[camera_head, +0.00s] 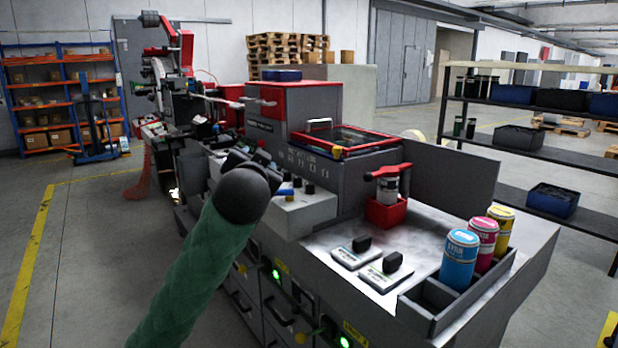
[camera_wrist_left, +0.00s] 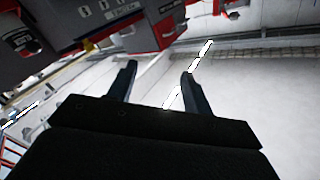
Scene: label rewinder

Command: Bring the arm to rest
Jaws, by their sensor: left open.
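My left arm (camera_head: 195,270) comes up from the bottom of the head view. It has a green sleeve and a dark rounded end, and stands in front of the machine. My right gripper is in neither view.
The grey and red label machine (camera_head: 300,100) fills the middle. Its worktop holds blue (camera_head: 459,258), magenta (camera_head: 482,243) and yellow (camera_head: 502,222) cans in a tray. A red holder (camera_head: 386,212) stands behind. Dark shelves (camera_head: 540,142) are at right. Floor at left (camera_head: 80,250) is clear.

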